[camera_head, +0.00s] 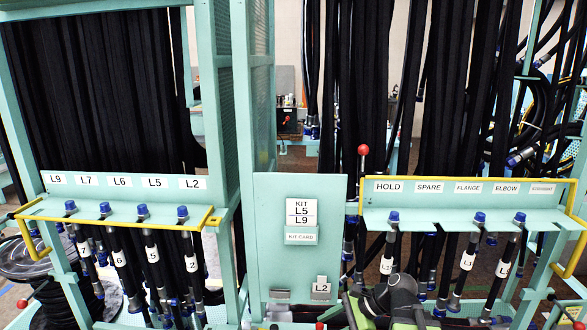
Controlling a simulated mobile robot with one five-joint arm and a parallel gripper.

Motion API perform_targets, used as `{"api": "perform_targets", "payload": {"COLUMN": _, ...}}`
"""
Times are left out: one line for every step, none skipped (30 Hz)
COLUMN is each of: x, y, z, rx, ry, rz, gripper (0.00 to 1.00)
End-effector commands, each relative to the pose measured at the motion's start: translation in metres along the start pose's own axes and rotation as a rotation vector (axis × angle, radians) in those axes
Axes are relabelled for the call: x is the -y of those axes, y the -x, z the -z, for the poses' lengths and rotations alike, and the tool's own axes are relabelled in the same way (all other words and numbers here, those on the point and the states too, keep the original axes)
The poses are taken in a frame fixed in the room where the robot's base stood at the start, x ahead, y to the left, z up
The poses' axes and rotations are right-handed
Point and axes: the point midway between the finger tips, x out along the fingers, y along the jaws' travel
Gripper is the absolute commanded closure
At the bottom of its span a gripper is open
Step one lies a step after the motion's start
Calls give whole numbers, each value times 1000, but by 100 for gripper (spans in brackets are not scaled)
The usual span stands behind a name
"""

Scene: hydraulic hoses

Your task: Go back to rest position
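My arm shows only in part at the bottom, right of centre, as a dark and green mass (385,303) in front of the right rack. Its fingertips cannot be made out, so I cannot tell whether my gripper is open, shut or holding anything. The left rack (125,205) carries signs L9, L7, L6, L5 and L2, with several blue-capped black hoses hanging below. The right rack (440,216) carries HOLD, SPARE, FLANGE and ELBOW signs and one unreadable sign. Three blue-capped hoses with white tags hang from it, one near my arm.
A pale green panel (268,230) between the racks bears a kit card (302,212) reading L5 and L9. A small L2 plate (321,288) sits low on it. Yellow rails edge both racks. A red knob (363,150) stands beside the right rack. Dense black hoses hang behind.

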Motion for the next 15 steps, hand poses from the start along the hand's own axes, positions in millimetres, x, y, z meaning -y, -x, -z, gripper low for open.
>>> {"api": "perform_targets", "payload": {"x": -9, "y": -19, "z": -8, "rx": -47, "ry": 106, "rz": -68, "gripper": 56}}
{"api": "perform_targets", "payload": {"x": -14, "y": -28, "z": -8, "rx": -81, "ry": 178, "rz": -111, "gripper": 56}}
{"api": "perform_targets", "payload": {"x": -22, "y": -38, "z": -8, "rx": -127, "ry": 282, "rz": -172, "gripper": 56}}
{"api": "perform_targets", "payload": {"x": -28, "y": -44, "z": -6, "rx": -163, "ry": 361, "rz": -219, "gripper": 56}}
{"api": "perform_targets", "payload": {"x": -33, "y": -47, "z": -3, "rx": -197, "ry": 438, "rz": -265, "gripper": 56}}
{"api": "perform_targets", "payload": {"x": -39, "y": -48, "z": 5, "rx": -241, "ry": 538, "rz": -325, "gripper": 56}}
{"api": "perform_targets", "payload": {"x": -43, "y": -46, "z": 12, "rx": -273, "ry": 609, "rz": -371, "gripper": 56}}
{"api": "perform_targets", "payload": {"x": -47, "y": -42, "z": 22, "rx": -304, "ry": 676, "rz": -416, "gripper": 56}}
{"api": "perform_targets", "payload": {"x": -51, "y": -33, "z": 36, "rx": -342, "ry": 756, "rz": -474, "gripper": 56}}
{"api": "perform_targets", "payload": {"x": -54, "y": -27, "z": 45, "rx": -365, "ry": 813, "rz": -516, "gripper": 56}}
{"api": "perform_targets", "payload": {"x": -56, "y": -21, "z": 54, "rx": -384, "ry": 868, "rz": -560, "gripper": 56}}
{"api": "perform_targets", "payload": {"x": -59, "y": -13, "z": 62, "rx": -401, "ry": 939, "rz": -614, "gripper": 56}}
{"api": "perform_targets", "payload": {"x": -60, "y": -8, "z": 68, "rx": -409, "ry": 988, "rz": -651, "gripper": 56}}
{"api": "perform_targets", "payload": {"x": -61, "y": -4, "z": 73, "rx": -412, "ry": 1033, "rz": -684, "gripper": 56}}
{"api": "perform_targets", "payload": {"x": -62, "y": 0, "z": 77, "rx": -410, "ry": 1087, "rz": -719, "gripper": 56}}
